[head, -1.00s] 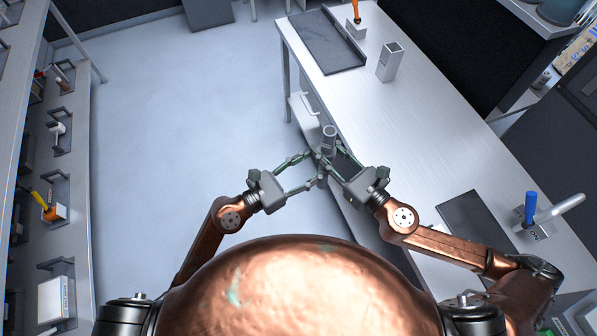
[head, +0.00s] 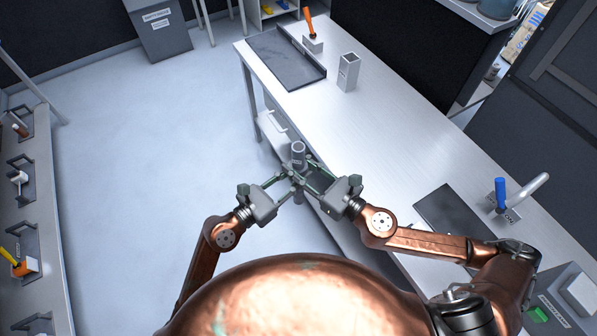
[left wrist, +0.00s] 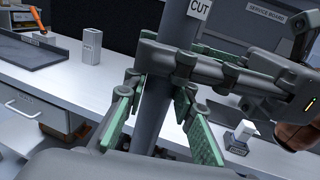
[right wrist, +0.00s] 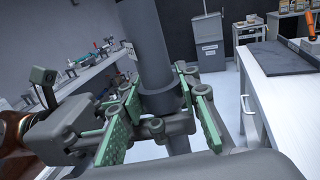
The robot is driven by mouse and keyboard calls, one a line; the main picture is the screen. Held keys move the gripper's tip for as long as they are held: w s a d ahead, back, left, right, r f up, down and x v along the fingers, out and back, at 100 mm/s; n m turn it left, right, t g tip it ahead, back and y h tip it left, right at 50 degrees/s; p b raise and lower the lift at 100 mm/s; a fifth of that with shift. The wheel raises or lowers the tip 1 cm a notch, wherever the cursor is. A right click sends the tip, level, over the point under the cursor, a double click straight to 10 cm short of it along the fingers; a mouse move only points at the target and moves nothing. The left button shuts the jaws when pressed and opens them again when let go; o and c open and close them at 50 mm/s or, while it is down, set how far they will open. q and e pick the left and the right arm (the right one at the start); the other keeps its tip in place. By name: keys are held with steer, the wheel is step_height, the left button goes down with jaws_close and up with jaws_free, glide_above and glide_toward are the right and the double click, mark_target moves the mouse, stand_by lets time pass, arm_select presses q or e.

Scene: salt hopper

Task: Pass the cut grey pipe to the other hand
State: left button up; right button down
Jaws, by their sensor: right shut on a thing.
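The grey pipe (head: 298,155) stands roughly upright between my two grippers, in the air off the bench's near left edge. A white "CUT" label shows on its upper part in the left wrist view (left wrist: 181,30). My right gripper (head: 305,177) is shut on the pipe from the right. My left gripper (head: 290,181) reaches in from the left, its fingers on either side of the pipe, lower than the right fingers. Its tips are close to the pipe; I cannot tell whether they touch. The right wrist view shows the pipe (right wrist: 148,50) rising between green finger pads.
The steel bench (head: 400,135) carries a dark tray (head: 284,58), a square grey holder (head: 348,72), an orange-handled tool (head: 309,22), a dark mat (head: 455,222) and a blue-handled item (head: 501,193). A shelf with tools stands left (head: 45,285). The floor between is open.

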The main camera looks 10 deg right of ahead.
arm_select(q)
jaws_close()
arm_select(e)
steer(key=c, duration=1.4)
jaws_free()
